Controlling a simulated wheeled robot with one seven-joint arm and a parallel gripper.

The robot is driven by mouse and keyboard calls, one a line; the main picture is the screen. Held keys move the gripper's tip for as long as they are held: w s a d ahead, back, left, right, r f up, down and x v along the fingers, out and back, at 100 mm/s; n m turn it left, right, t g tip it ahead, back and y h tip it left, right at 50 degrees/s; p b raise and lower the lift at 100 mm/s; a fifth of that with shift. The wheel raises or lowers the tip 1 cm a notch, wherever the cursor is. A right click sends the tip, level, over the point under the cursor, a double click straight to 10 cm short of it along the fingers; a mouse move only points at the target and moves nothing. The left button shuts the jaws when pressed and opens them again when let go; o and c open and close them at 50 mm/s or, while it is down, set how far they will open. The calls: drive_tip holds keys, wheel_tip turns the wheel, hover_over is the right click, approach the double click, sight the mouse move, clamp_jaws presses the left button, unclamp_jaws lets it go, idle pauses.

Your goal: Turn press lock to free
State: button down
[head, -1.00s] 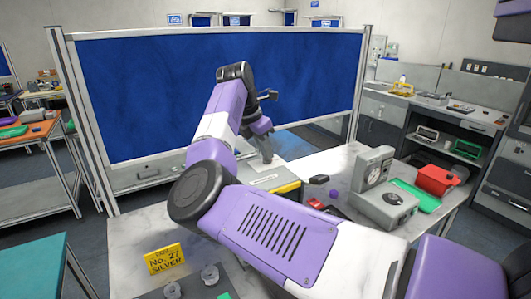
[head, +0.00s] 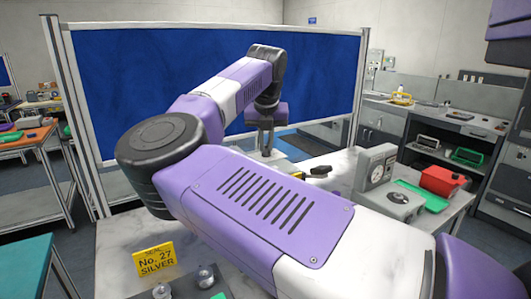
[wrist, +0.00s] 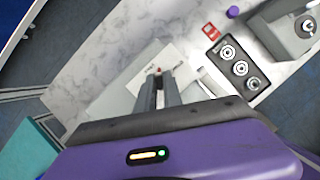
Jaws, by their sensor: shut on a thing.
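My gripper (head: 267,149) points down over the back of the marble table in the head view. In the wrist view its two fingers (wrist: 160,78) are close together, shut on a small part with a reddish tip (wrist: 157,70), apparently the press lock. The fingers mostly hide it, so its turned position cannot be read. A pale grey box (wrist: 110,104) lies beneath the fingers, with a white labelled face. A lever with a black grip (head: 319,172) sticks out to the right of my gripper in the head view.
A grey gauge device (head: 375,170) stands to the right, beside a green mat (head: 428,196) and a red box (head: 441,180). A yellow sign (head: 155,259) reading "No. 27 SILVER" stands at the front left. A blue partition (head: 120,90) closes the back. A dark plate with round fittings (wrist: 243,75) lies right of the fingers.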

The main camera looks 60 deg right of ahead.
drive_tip(key=n+t+b, duration=0.1)
drive_tip(key=n+b, duration=0.2)
drive_tip(key=shift+f+y, duration=0.15)
drive_tip(key=shift+y, duration=0.25)
drive_tip(key=shift+s+d+n+t+y+b, duration=0.1)
drive_tip(key=shift+n+t+y+b, duration=0.3)
drive_tip(key=shift+n+b, duration=0.8)
drive_tip(key=shift+r+n, duration=0.2)
drive_tip(key=shift+n, duration=0.3)
drive_tip(key=c, duration=1.5)
unclamp_jaws()
drive_tip(key=shift+r, duration=0.1)
drive_tip(key=v, duration=0.7)
drive_tip(key=shift+s+r+b, duration=0.1)
drive_tip(key=shift+r+b, duration=0.2)
